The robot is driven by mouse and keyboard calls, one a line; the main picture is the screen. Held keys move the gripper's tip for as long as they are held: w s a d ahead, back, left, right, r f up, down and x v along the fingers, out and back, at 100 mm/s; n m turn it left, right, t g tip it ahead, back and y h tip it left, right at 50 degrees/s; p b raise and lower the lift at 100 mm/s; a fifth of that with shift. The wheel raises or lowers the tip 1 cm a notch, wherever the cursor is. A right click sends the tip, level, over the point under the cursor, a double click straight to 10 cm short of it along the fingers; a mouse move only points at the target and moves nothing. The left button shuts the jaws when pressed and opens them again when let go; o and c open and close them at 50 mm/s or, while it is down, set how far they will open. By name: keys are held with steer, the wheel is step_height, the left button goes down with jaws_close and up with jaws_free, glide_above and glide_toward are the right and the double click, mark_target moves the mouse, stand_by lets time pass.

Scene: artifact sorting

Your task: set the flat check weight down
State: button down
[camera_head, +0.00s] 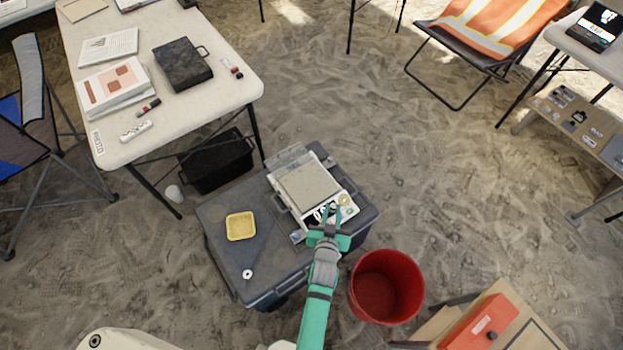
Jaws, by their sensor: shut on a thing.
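My gripper (329,212) is green and reaches in from the bottom of the picture. It is over the near right part of a scale-like device (308,187) with a flat beige plate. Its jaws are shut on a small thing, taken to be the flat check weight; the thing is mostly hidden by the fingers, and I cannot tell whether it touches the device. A small tan disc (344,199) shows just right of the fingertips.
The device stands on a grey case (225,266), with a yellow tray (240,226) and a small white ring (247,274) to the left. A red bucket (386,287) stands right of the case. A white table (205,105) is at upper left.

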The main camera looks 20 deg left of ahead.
steer(key=s+a+r+n+y, duration=0.2)
steer(key=a+r, duration=0.1)
steer(key=a, duration=0.7)
glide_above(308, 189)
steer(key=shift+y, duration=0.3)
steer(key=f, duration=0.9)
steer(key=shift+d+f, duration=0.15)
steer(key=shift+d, duration=0.05)
steer(key=f, duration=0.2)
steer(key=shift+w+a+f+g, duration=0.1)
steer(key=shift+a+f+g, duration=0.1)
steer(key=shift+f+g, duration=0.15)
steer(key=shift+d+f, duration=0.35)
steer(key=shift+a, duration=0.1)
steer(key=c, duration=1.5)
jaws_free()
steer(key=shift+a+f, duration=0.1)
steer(key=shift+c, duration=0.2)
